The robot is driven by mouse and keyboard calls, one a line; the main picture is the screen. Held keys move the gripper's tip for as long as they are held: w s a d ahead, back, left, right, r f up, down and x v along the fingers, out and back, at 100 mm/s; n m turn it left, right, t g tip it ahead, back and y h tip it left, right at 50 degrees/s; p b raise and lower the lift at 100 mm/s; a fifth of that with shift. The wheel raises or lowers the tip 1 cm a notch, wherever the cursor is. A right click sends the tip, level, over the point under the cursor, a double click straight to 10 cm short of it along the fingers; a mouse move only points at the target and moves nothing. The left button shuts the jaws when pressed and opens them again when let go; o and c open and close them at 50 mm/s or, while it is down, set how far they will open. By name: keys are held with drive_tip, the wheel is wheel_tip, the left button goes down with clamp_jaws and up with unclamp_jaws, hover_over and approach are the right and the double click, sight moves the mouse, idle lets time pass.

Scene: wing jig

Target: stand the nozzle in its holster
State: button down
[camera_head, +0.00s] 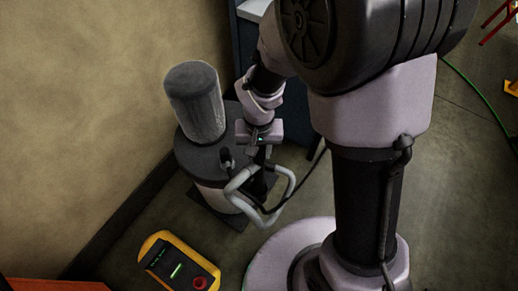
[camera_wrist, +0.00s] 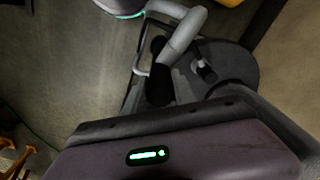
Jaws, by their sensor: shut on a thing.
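My gripper (camera_head: 262,152) points down beside a round drum unit in the head view, its jaws shut on a dark piece that appears to be the nozzle (camera_head: 262,183). In the wrist view a black piece (camera_wrist: 158,85) shows beyond the wrist housing, next to a pale bent tube.
The drum (camera_head: 187,152) carries a tall grey cylinder (camera_head: 197,105) close to the wall. A pale tube loop (camera_head: 240,203) and a black hose lie around my gripper's lower end. A yellow box with a red button (camera_head: 178,264) rests on the floor in front.

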sight(259, 168)
drive_tip(key=shift+f, duration=0.35)
drive_tip(key=shift+f+b, duration=0.35)
drive_tip(key=shift+b, duration=0.2)
drive_tip(key=shift+f, duration=0.1)
drive_tip(key=shift+f+b, duration=2)
drive_tip(key=shift+f, duration=0.3)
drive_tip(key=shift+f+b, duration=1.85)
drive_tip(key=shift+f, duration=0.05)
drive_tip(key=c, duration=0.9)
unclamp_jaws()
drive_tip(key=shift+c, duration=0.2)
